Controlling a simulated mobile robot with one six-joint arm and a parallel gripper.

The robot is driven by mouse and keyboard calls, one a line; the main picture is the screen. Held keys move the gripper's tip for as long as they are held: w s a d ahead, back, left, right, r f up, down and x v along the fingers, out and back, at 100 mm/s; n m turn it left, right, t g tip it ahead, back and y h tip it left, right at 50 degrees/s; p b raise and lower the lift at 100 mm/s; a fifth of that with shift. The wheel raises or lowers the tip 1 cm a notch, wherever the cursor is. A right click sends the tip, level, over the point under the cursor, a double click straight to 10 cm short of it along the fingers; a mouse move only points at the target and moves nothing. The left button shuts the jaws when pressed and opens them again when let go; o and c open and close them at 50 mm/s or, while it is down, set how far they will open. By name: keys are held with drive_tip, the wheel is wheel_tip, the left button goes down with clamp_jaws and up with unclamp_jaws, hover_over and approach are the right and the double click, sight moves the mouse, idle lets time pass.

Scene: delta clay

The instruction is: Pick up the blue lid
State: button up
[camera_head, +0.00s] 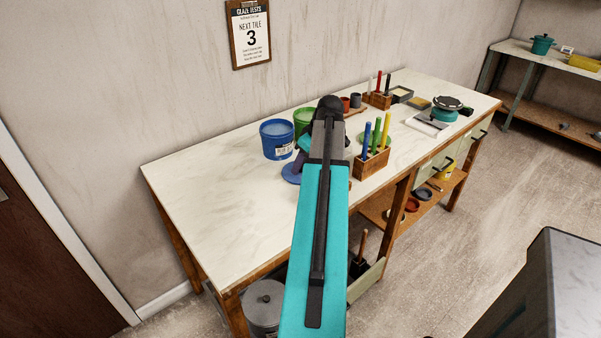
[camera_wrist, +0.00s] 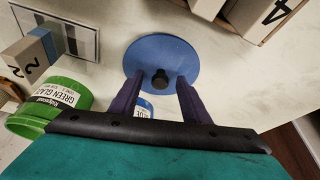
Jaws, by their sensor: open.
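In the head view only the left part of the lid (camera_head: 289,175) shows beside my arm. I cannot tell how high the fingertips are above the lid. My arm hides most of the gripper in the head view.
A blue glaze bucket (camera_head: 276,143) and a green one (camera_head: 303,117) stand near the lid; the green bucket (camera_wrist: 62,100) is left in the wrist view. A wooden holder (camera_head: 371,163) with coloured sticks stands to the right. The worktop's left end is clear.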

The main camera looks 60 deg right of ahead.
clamp_jaws()
idle(0.3)
drive_tip(key=shift+r, duration=0.1)
wheel_tip(320, 180, up, 10)
drive_tip(key=b, duration=0.1)
idle(0.7)
drive_tip(key=shift+a, duration=0.1)
idle(0.5)
